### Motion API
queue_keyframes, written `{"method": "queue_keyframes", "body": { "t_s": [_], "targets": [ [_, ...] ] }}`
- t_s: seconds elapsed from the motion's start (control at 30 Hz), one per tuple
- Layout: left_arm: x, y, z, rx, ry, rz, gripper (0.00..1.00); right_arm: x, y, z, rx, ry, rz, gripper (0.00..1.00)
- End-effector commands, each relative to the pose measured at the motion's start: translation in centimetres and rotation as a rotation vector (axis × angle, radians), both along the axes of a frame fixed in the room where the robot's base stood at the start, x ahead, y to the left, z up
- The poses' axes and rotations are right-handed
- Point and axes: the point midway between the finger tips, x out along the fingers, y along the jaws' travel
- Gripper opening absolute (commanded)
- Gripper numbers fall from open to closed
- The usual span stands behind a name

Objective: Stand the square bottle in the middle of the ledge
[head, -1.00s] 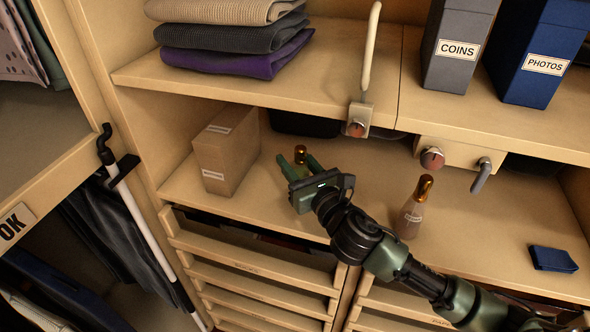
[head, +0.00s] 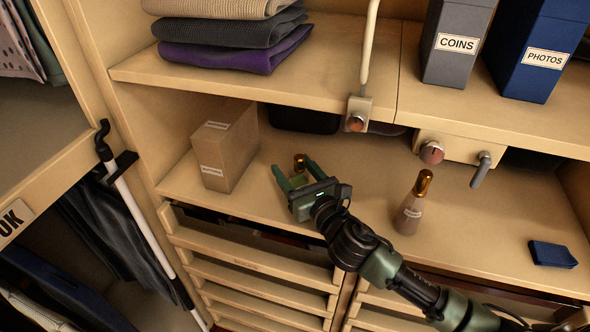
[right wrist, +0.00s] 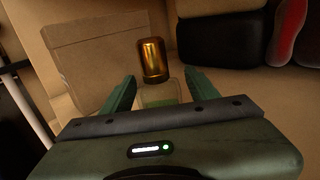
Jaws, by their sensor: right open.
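The square bottle shows its gold cap (head: 300,162) between the fingers of my right gripper in the head view. In the right wrist view the gold cap (right wrist: 153,60) and part of the clear, greenish body (right wrist: 158,96) show. My right gripper (head: 293,171) is open, one finger on each side of the bottle, with gaps visible beside the body. The bottle looks upright; its base is hidden by the gripper. The ledge (head: 355,195) is the wooden shelf under it. My left gripper is out of view.
A cardboard box (head: 225,150) stands left of the gripper. A tapered bottle with a gold cap (head: 410,213) stands to the right, and a blue wallet (head: 552,254) lies farther right. A dark container (head: 303,119) is behind.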

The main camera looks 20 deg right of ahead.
Motion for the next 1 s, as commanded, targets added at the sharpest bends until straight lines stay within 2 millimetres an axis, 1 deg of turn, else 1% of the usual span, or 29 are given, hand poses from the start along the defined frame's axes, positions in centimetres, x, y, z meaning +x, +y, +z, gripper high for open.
{"method": "queue_keyframes", "body": {
  "t_s": [0.07,0.17,0.27,0.5,0.63,0.8,1.0],
  "targets": [
    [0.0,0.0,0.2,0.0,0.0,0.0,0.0,0.0,0.0,0.3,0.0,-0.001,0.0,0.59],
    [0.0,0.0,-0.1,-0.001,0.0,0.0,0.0,-1.0,-0.2,0.0,-0.002,0.001,0.0,0.59],
    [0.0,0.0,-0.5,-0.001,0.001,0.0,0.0,-2.7,-0.5,0.0,-0.002,0.001,0.002,0.59],
    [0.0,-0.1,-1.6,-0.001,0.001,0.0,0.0,-7.9,-1.5,-0.2,-0.003,0.003,0.002,0.59],
    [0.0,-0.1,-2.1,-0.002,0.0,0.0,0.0,-10.0,-2.0,0.0,-0.001,0.002,0.001,0.59],
    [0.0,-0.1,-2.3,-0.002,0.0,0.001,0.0,-11.5,-2.2,0.2,0.0,0.0,0.0,0.59],
    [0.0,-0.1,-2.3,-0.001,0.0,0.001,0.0,-11.8,-2.3,0.3,0.0,-0.002,0.0,0.59]
  ]
}}
